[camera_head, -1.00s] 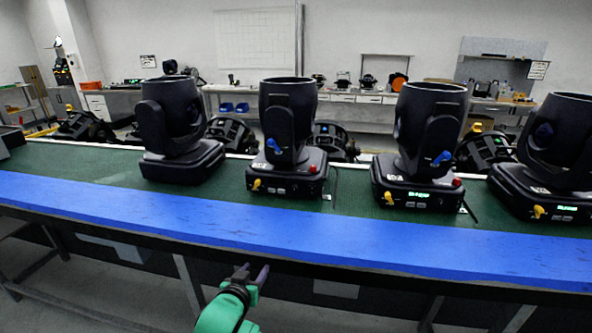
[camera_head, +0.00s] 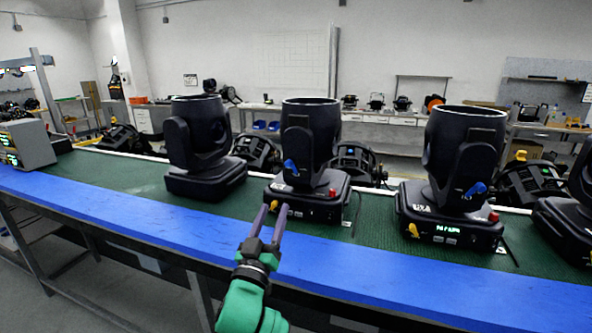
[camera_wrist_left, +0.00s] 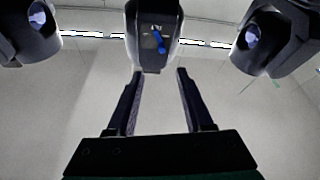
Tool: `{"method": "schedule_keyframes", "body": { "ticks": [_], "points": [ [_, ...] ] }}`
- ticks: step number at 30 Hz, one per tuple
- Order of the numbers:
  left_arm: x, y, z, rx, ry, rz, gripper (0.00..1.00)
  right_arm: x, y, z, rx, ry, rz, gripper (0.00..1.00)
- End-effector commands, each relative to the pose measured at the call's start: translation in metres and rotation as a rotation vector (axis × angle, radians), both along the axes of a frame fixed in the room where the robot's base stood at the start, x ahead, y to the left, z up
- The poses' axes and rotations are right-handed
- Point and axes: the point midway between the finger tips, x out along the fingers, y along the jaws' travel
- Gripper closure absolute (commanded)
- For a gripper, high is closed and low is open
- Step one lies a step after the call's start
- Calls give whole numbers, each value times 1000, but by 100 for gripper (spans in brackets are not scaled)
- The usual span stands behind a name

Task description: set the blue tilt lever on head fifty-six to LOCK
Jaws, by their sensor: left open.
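Several black moving heads stand in a row on the green bench top. The middle head (camera_head: 310,130) has a blue tilt lever (camera_head: 291,167) on its yoke, slanting. The head to its right (camera_head: 463,150) has a similar blue lever (camera_head: 475,190). The number labels are too small to read, so I cannot tell which is fifty-six. My left gripper (camera_head: 274,209) is open and empty, in front of and below the middle head's base. In the left wrist view, a blue lever (camera_wrist_left: 160,42) on a head shows beyond and between the open fingers (camera_wrist_left: 157,75). My right gripper is not in view.
A blue strip (camera_head: 130,205) runs along the bench's front edge. Yellow levers, one of them (camera_head: 412,229) on the right head, and red knobs (camera_head: 494,217) stick out from the bases. A head without a visible lever (camera_head: 205,140) stands left. A grey box (camera_head: 27,143) is far left.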

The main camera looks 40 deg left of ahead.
Motion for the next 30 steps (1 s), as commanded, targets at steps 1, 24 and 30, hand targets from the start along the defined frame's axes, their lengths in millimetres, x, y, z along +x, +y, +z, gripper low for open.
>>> {"method": "schedule_keyframes", "body": {
  "ticks": [1,24,30],
  "points": [
    [3,1,4,3,-2,-1,48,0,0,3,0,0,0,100],
    [122,55,54,0,2,1,48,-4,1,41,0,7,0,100],
    [121,55,53,1,3,1,68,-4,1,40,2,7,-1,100]
  ]
}}
